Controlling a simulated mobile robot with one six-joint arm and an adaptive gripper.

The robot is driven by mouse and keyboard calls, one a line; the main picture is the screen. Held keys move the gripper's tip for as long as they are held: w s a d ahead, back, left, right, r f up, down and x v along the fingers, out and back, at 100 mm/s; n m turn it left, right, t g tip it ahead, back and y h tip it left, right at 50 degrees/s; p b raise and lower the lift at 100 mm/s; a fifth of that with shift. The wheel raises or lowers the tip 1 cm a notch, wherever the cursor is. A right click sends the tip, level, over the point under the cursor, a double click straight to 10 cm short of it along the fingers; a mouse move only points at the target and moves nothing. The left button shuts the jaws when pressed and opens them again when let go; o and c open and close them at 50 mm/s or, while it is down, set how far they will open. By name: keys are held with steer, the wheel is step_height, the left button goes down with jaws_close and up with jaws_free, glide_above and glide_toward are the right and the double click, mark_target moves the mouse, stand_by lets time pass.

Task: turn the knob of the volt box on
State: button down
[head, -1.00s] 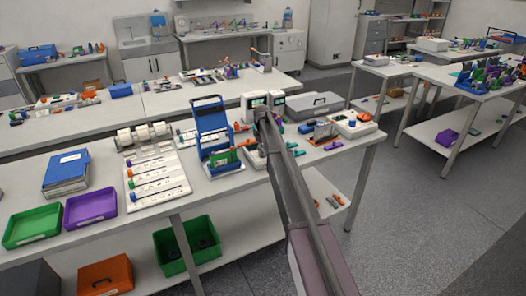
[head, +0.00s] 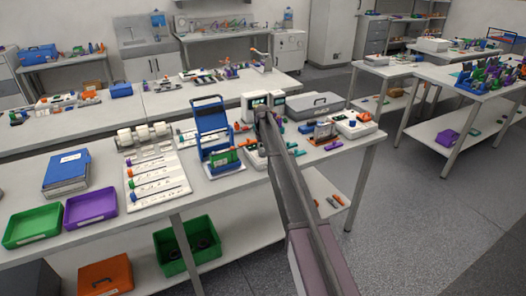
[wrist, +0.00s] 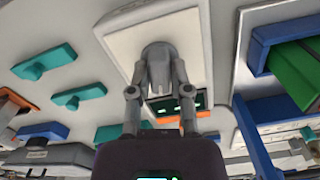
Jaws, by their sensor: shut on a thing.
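The volt box (wrist: 185,25) shows in the wrist view as a pale plate with a cream face, seen close up. Its grey knob (wrist: 158,70) stands between the fingertips of my gripper (wrist: 160,65), and the fingers are shut on it. The fingers cover the knob's sides, so I cannot tell which position it points to. A dark display with green marks (wrist: 190,103) shows behind the fingers. In the head view my arm reaches over the bench and hides the knob and most of the gripper.
Two white instruments with screens (head: 278,103) stand near the arm's end. A blue rack (head: 208,118) stands to the left and a grey case (head: 313,106) to the right. In the wrist view, teal pieces (wrist: 45,63) and a blue holder (wrist: 265,45) flank the box.

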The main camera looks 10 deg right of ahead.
steer(key=shift+m, duration=0.4)
steer(key=c, duration=0.5)
jaws_free()
steer(key=shift+c, duration=0.2)
